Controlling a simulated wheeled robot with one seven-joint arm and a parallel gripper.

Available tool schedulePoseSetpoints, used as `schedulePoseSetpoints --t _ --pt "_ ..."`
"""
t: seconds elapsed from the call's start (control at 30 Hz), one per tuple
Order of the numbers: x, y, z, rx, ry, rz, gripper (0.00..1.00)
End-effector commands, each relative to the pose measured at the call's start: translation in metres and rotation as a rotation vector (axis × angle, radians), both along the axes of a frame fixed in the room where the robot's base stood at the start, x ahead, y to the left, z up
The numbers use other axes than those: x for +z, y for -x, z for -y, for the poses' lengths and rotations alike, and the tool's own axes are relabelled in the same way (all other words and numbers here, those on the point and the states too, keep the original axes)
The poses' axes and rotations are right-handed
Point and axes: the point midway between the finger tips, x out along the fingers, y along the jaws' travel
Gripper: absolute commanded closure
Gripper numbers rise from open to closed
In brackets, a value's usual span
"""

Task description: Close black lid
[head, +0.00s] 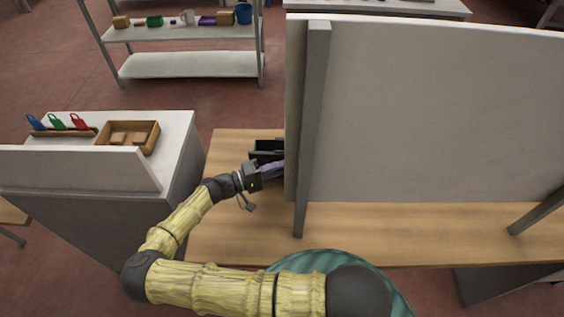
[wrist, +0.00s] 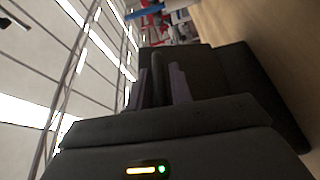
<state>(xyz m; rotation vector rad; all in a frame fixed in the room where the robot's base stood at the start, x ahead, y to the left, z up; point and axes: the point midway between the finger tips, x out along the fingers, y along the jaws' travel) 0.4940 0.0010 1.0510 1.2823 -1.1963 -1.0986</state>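A black box (head: 266,147) with its black lid stands on the wooden table, left of the tall white panel. In the head view it is small and partly hidden by my gripper and the panel, so the lid's angle is unclear. My gripper (head: 271,169) is at the box's near side, its purplish fingers pointing right. In the wrist view my gripper's fingers (wrist: 158,88) stand apart, with a dark surface of the black box (wrist: 240,75) close beyond and beside them. I cannot tell whether the fingers touch it.
The white panel (head: 430,110) with a grey post (head: 311,120) rises just right of my gripper. The wooden table (head: 225,225) is bare in front. A white counter (head: 175,130) with a wooden tray (head: 151,146) stands left. A shelf (head: 190,66) is behind.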

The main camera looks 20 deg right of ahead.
Motion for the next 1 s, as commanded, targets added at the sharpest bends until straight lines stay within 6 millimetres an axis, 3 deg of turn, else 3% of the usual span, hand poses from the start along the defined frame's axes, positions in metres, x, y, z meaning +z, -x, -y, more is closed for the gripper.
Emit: schedulePoseSetpoints --t 0.13,0.43,0.53,0.57,1.0 --pt "0.0018 -0.0009 0.0132 0.000 0.001 -0.001 0.78" --pt "0.0000 -0.0012 0.0147 0.001 0.000 0.000 0.78" --pt "-0.0001 -0.0012 0.0144 0.001 0.000 0.000 0.98" --pt "-0.0002 -0.0013 0.0142 0.002 -0.001 0.000 1.00" --pt "-0.0006 -0.0030 0.0102 0.010 -0.011 -0.014 1.00"
